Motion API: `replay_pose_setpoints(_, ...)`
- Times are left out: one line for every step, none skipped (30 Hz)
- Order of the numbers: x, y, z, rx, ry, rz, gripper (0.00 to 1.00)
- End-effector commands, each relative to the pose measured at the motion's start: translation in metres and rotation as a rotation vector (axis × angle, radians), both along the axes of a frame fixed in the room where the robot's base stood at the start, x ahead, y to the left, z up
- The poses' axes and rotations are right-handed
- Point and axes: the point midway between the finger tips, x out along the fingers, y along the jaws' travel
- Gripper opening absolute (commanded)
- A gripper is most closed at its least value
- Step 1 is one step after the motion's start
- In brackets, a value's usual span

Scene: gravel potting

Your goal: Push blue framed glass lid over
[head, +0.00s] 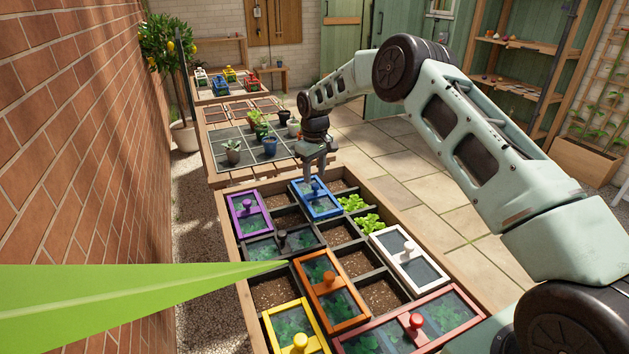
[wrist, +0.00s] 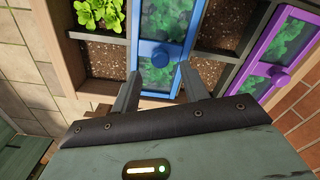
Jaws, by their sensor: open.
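The blue framed glass lid (head: 327,211) lies at the far end of the divided planter box, with green leaves showing through its panes. Its round blue knob (head: 316,187) sits on the middle bar. My gripper (head: 317,172) is at the far edge of this lid, pointing down. In the wrist view the blue lid (wrist: 144,20) runs up from between my fingers. My gripper (wrist: 159,69) is open and empty, its fingertips apart on either side of the lid, close to the blue knob (wrist: 160,57). Whether the fingers touch the lid, I cannot tell.
A purple lid (head: 232,204) is left of the blue one. Open soil and lettuce (head: 353,203) lie to its right. Black (head: 260,253), orange (head: 298,263), white (head: 377,238), yellow and red lids lie nearer. A potted-plant table (head: 215,131) stands beyond. A green strip crosses the near left.

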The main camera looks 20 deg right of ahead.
Motion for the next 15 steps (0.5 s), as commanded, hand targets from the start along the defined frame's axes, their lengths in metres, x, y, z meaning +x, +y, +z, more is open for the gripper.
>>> replay_pose_setpoints(0.001,0.0,0.012,-0.001,-0.005,0.0,0.45)
replay_pose_setpoints(0.001,0.0,0.019,-0.001,-0.006,0.001,0.45)
replay_pose_setpoints(0.001,0.0,0.028,-0.001,-0.006,0.001,0.45)
replay_pose_setpoints(0.001,0.0,0.036,-0.002,-0.006,0.001,0.45)
replay_pose_setpoints(0.001,0.0,0.043,-0.001,-0.007,0.001,0.45)
replay_pose_setpoints(0.001,0.0,0.052,-0.001,-0.006,0.001,0.45)
replay_pose_setpoints(0.001,0.0,0.06,0.0,-0.008,0.0,0.45)
replay_pose_setpoints(0.001,0.0,0.067,0.0,-0.007,0.0,0.45)
replay_pose_setpoints(0.001,0.0,0.076,-0.001,-0.006,0.0,0.45)
replay_pose_setpoints(0.001,0.0,0.083,0.0,-0.007,0.0,0.45)
replay_pose_setpoints(0.001,0.0,0.09,-0.001,-0.007,0.0,0.45)
replay_pose_setpoints(0.001,0.0,0.098,-0.001,-0.006,0.0,0.45)
replay_pose_setpoints(0.001,0.0,0.103,-0.001,-0.006,0.0,0.45)
replay_pose_setpoints(0.001,0.0,0.109,-0.001,-0.006,0.0,0.45)
replay_pose_setpoints(0.001,0.0,0.116,-0.001,-0.007,0.001,0.45)
